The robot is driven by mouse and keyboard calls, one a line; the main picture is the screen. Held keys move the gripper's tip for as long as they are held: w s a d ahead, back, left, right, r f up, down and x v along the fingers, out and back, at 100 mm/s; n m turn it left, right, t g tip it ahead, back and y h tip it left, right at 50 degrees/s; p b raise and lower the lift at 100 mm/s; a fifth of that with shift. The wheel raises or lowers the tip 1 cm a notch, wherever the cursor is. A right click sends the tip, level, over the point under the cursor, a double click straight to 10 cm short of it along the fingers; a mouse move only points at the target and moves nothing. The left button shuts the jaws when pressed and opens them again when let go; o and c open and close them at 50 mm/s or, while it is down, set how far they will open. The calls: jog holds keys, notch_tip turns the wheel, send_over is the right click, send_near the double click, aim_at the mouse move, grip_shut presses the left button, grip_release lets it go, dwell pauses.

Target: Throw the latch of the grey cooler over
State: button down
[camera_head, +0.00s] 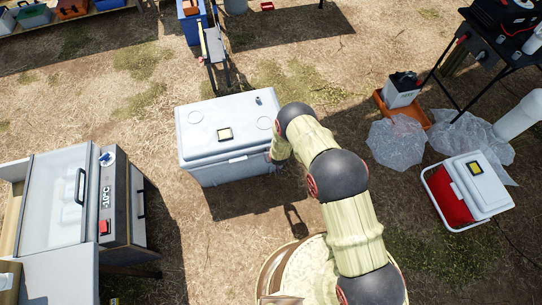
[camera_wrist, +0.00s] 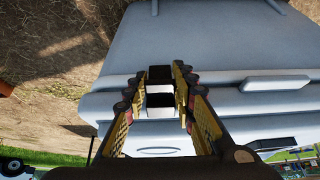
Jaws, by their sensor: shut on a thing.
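The grey cooler (camera_head: 205,122) stands on the ground in the middle of the head view, its lid down. In the wrist view, which looks upside down, its front wall (camera_wrist: 210,40) fills the upper part and the lid lies below. My gripper (camera_wrist: 160,88) is at the lid's front rim, toward the right end of the front in the head view. Its fingers are closed on a small pale piece at the rim, which appears to be the latch (camera_wrist: 160,88). The fingers mostly cover it, so its angle cannot be told. In the head view my arm hides the fingertips.
A pale handle (camera_head: 237,159) is on the cooler's front rim, left of my gripper. A freezer box (camera_head: 115,205) stands at left. A red and white cooler (camera_head: 483,182) and plastic sheets (camera_head: 396,142) lie at right. Bare ground lies before the grey cooler.

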jog(key=c, duration=1.5)
grip_release()
jog(key=shift+o, duration=0.2)
jog(key=v, duration=1.2)
